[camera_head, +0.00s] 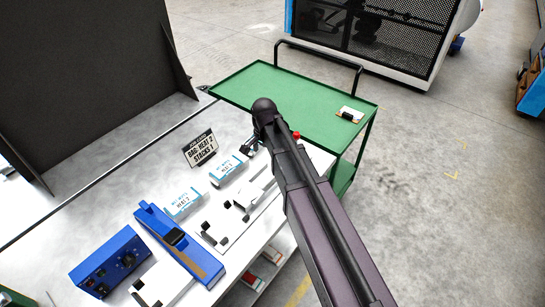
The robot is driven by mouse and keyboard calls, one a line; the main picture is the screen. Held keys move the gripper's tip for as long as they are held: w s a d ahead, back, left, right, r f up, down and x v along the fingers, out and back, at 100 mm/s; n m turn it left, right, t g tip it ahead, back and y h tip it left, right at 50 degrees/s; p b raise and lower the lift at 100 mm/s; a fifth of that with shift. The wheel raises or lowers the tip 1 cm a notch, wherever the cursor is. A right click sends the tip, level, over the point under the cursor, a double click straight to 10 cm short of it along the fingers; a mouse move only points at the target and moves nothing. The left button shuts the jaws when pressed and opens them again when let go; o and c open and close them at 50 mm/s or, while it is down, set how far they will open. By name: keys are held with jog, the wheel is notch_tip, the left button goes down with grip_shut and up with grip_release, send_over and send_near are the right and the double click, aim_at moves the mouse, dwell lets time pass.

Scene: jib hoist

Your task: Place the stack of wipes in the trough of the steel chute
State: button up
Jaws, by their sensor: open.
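Two white packs with blue bands and "HEAT 2" lettering lie on the white table; one pack (183,204) is nearer, and the other pack (228,170) is farther right. They may be the wipes, but I cannot tell for sure. A pale metal piece (257,190) to the right of the packs may be the steel chute; its trough cannot be made out. My arm reaches in from the lower right, and its elbow hides part of the table. My gripper (250,148) shows small and dark just beyond the farther pack, open, with no held object visible.
A blue sealer (166,238) and a blue control box (108,262) stand at the front left. A small sign (201,149) stands behind the packs. A green cart (310,108) adjoins the table's far end, with a clipboard (350,114). A dark panel rises at left.

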jog(key=s+d+n, duration=0.3)
jog(key=s+d, duration=0.3)
jog(key=d, duration=0.3)
jog(key=s+d+n, duration=0.4)
jog(key=s+d, duration=0.3)
jog(key=d, duration=0.3)
jog(key=shift+s+n, duration=0.2)
jog(key=shift+n, duration=0.1)
